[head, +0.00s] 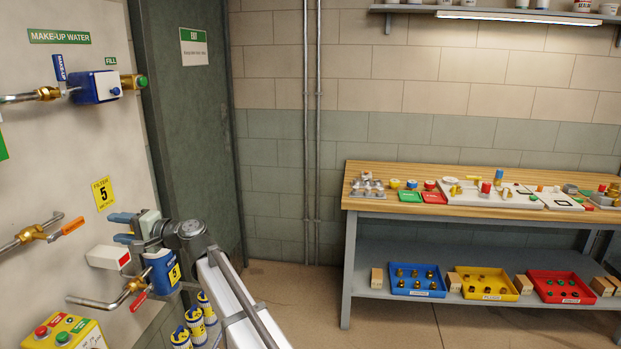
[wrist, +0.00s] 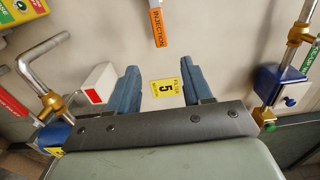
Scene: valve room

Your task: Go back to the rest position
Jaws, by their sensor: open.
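My gripper (head: 112,228) is open, with its two blue fingers apart and pointing left toward the wall panel in the head view. In the wrist view my gripper (wrist: 160,74) has nothing between its fingers. The yellow filter 5 label (wrist: 167,88) on the panel shows through the gap, and it is also in the head view (head: 102,194), above and left of the fingers. I cannot tell the exact distance from the fingertips to the panel.
A blue-and-white unit (head: 95,87) sits higher.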

